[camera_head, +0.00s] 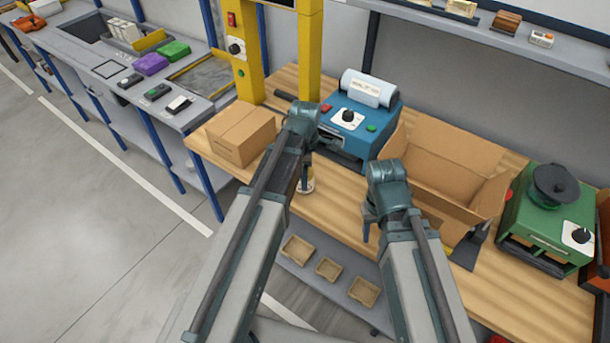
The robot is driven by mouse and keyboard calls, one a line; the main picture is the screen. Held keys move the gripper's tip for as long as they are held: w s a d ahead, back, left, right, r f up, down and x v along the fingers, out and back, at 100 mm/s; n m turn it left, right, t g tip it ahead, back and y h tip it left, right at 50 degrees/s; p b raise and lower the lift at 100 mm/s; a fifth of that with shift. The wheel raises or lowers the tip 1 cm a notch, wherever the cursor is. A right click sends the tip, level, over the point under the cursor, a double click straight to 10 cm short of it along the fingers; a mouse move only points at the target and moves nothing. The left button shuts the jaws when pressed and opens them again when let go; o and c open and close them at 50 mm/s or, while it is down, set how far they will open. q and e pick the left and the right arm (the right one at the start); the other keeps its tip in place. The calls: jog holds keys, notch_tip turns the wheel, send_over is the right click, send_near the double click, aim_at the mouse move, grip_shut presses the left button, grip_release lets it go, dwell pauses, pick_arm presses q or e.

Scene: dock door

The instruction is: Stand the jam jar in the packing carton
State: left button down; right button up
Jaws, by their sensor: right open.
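The open cardboard packing carton (440,150) stands on the wooden bench with its flaps spread; my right arm hides part of its front. A small jar with a pale label (308,185), which looks like the jam jar, shows near the bench's front edge, partly hidden by my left arm. My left gripper (304,178) points down at the jar; its fingers are too small and covered to tell whether they hold it. My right gripper (369,232) hangs open at the bench's front edge, left of the carton, with nothing seen in it.
A closed cardboard box (240,134) stands at the bench's left end. A blue machine (362,120) is behind my grippers, and a green machine (545,215) is right of the carton. Several small trays (328,268) lie on a lower shelf. A yellow post (244,50) rises behind the box.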

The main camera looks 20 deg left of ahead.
pick_arm(q)
notch_tip(320, 180, up, 10)
jog(key=p, duration=0.9)
